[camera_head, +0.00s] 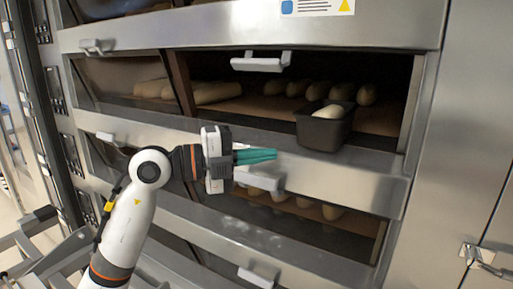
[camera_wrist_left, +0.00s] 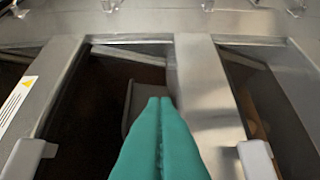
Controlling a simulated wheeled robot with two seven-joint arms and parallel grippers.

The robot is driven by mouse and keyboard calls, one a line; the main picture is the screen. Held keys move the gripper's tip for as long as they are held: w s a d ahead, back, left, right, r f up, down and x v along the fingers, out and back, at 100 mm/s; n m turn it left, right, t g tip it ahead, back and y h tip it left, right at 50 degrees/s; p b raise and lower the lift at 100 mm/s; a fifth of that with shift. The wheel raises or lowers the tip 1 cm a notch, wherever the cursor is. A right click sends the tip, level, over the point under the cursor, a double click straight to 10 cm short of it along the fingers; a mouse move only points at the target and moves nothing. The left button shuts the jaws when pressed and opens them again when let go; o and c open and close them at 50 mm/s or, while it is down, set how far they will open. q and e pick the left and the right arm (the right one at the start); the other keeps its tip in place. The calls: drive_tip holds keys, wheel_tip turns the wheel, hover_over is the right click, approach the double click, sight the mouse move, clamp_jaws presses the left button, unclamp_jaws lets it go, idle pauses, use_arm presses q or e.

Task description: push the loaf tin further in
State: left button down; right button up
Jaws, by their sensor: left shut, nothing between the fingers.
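The loaf tin (camera_head: 325,131) is a dark rectangular tin with a pale loaf (camera_head: 329,111) in it. It stands at the front edge of the upper oven deck, right of centre in the head view. My left gripper (camera_head: 275,155) has teal fingers, is shut and empty, and is in front of the oven, left of the tin and a little lower. A gap shows between the fingertips and the tin. The fingers also fill the lower middle of the left wrist view (camera_wrist_left: 160,105). I cannot pick out the tin for sure in that view. My right gripper is not in view.
Several loaves (camera_head: 215,92) lie deeper on the upper deck (camera_head: 262,106). A lower deck holds more loaves (camera_head: 333,211). White handles (camera_head: 262,62) stick out from the steel oven front, one (camera_head: 257,181) just below my left gripper. A steel panel (camera_head: 452,130) closes the right side.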

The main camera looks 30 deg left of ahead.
sight(302, 140)
use_arm(q)
drive_tip(key=w+d+p, duration=0.1)
drive_tip(key=w, duration=0.1)
drive_tip(key=w+d+p, duration=0.1)
drive_tip(key=w+d, duration=0.1)
drive_tip(key=w, duration=0.1)
drive_tip(key=w+d+p, duration=0.1)
drive_tip(key=w+d, duration=0.1)
drive_tip(key=shift+w+r, duration=0.15)
drive_tip(key=shift+w, duration=0.55)
drive_tip(key=shift+w+a+p, duration=0.1)
drive_tip(key=shift+w+p, duration=0.25)
drive_tip(key=shift+p, duration=0.05)
drive_tip(key=shift+w+p, duration=0.4)
drive_tip(key=shift+w, duration=1.15)
drive_tip(key=shift+s, duration=0.1)
